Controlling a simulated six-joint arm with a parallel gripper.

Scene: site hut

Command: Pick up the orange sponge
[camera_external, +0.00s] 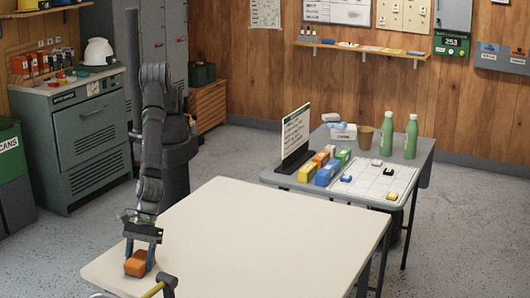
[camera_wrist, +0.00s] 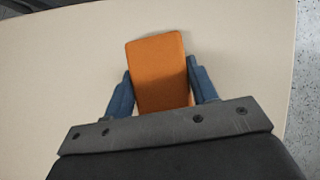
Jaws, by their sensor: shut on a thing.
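The orange sponge (camera_external: 136,263) is a small rectangular block at the left side of the cream table in the external view. In the wrist view the sponge (camera_wrist: 157,66) lies between the two blue fingers, tilted slightly. My gripper (camera_external: 140,258) points down over the table with its fingers on either side of the sponge. In the wrist view my gripper (camera_wrist: 160,90) is shut on it. I cannot tell whether the sponge touches the tabletop or is just above it.
The cream table (camera_external: 250,240) is mostly bare. A hammer (camera_external: 160,288) is near its front left edge, close to the sponge. A grey side table (camera_external: 410,155) behind holds green bottles (camera_external: 411,137), coloured blocks and a sign (camera_external: 295,135).

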